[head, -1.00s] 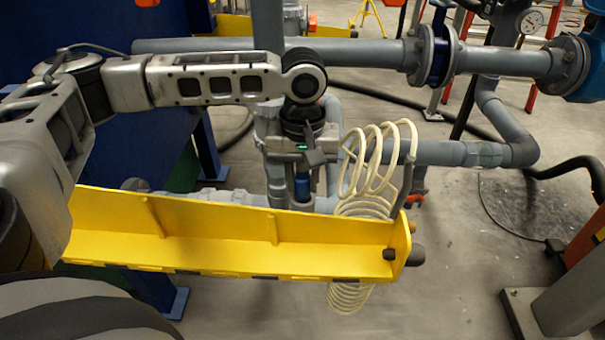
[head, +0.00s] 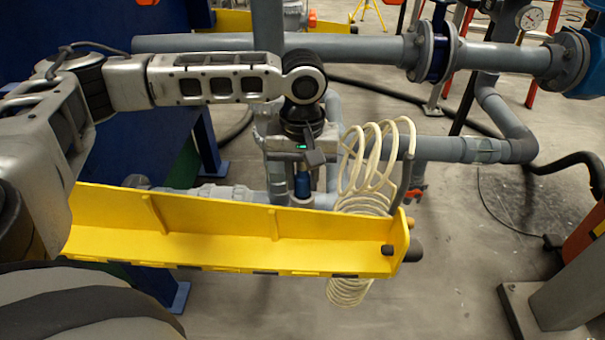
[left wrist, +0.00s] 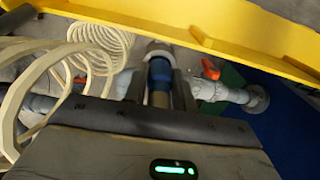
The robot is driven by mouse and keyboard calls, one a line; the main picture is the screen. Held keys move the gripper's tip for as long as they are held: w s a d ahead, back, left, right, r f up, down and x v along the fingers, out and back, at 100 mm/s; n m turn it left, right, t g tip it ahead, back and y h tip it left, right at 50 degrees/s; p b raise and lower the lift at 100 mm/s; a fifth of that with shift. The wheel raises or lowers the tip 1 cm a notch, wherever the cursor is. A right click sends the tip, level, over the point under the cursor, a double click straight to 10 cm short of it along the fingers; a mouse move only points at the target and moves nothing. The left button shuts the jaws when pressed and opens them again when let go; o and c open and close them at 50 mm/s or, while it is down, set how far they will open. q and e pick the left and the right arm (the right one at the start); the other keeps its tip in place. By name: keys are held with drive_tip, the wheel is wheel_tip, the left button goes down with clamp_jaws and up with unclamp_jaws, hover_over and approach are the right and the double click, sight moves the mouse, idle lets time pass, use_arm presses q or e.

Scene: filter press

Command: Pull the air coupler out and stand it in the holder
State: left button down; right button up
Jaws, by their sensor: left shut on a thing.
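The air coupler (head: 302,186) shows as a small blue cylinder below my left gripper (head: 305,172), behind the yellow beam. In the left wrist view, the coupler's blue sleeve and dull metal body (left wrist: 160,72) sit between the two dark fingers of my left gripper (left wrist: 160,92), which is shut on it. A pale round cup (left wrist: 159,48) lies right at the coupler's far end. I cannot tell whether the coupler's tip is inside it. The cup also shows below the blue part in the head view (head: 302,201). I cannot tell if this is the holder. My right gripper is out of view.
A yellow beam (head: 230,238) runs across in front of the gripper. A cream coiled hose (head: 365,190) hangs close to the right. Grey pipes (head: 380,52) cross behind. An orange-red valve handle (left wrist: 210,69) is near the coupler.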

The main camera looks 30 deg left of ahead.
use_arm(q)
drive_tip(key=shift+f, duration=0.85)
drive_tip(key=c, duration=1.1)
unclamp_jaws()
drive_tip(key=shift+o, duration=0.2)
